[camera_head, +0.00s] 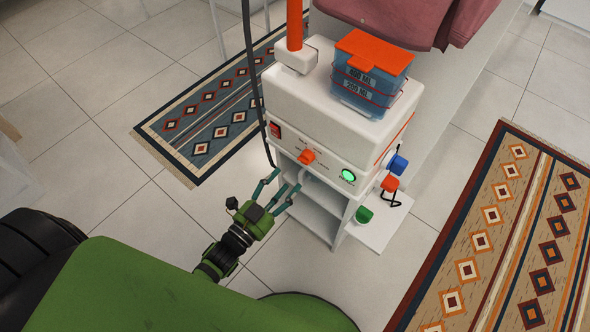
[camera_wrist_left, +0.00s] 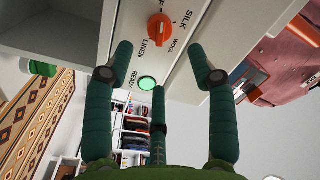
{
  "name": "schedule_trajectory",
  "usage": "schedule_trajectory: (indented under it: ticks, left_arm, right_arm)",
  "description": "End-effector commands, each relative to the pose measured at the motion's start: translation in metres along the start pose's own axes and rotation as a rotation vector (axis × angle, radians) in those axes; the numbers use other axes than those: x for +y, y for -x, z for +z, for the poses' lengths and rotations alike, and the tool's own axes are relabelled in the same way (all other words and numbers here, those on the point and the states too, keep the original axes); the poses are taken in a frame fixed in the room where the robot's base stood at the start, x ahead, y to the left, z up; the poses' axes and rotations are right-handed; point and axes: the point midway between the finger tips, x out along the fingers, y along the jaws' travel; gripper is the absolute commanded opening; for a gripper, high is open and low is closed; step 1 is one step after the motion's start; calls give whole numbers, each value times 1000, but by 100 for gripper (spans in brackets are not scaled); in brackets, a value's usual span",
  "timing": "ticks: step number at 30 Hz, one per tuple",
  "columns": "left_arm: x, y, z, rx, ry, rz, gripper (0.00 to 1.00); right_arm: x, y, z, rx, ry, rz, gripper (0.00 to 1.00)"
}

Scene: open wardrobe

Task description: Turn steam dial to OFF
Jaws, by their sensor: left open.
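The steam dial (camera_head: 307,156) is an orange knob on the front panel of a white steamer unit (camera_head: 295,104). In the left wrist view the dial (camera_wrist_left: 160,29) sits above the fingertips, with SILK, WOOL and LINEN printed around it and a partly cut-off label ending in F. My right gripper is not seen.
A green READY light (camera_head: 348,175) and a red switch (camera_head: 275,129) flank the dial. A blue water tank (camera_head: 371,80) with an orange lid stands on top. A dark hose (camera_head: 252,75) hangs left of the unit. Small coloured items (camera_head: 390,183) sit at its right side.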

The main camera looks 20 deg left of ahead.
Motion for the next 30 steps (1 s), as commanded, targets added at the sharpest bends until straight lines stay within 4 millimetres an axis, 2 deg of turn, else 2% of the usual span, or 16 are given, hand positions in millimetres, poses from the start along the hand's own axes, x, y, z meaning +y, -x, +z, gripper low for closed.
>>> schedule_trajectory:
  ticks: [1, 3, 9, 27, 30]
  left_arm:
    - [1, 12, 0, -2, 0, 2, 57]
    - [1, 23, 0, -1, 0, 2, 57]
    - [0, 41, -1, 2, -1, 0, 57]
    - [0, 43, 0, 0, 1, 1, 57]
    - [6, 46, 10, -46, 26, 22, 57]
  right_arm:
    - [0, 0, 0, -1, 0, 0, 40]
    - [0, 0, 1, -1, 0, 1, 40]
    - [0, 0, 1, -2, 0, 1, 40]
    - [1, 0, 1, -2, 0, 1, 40]
    - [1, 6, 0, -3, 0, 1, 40]
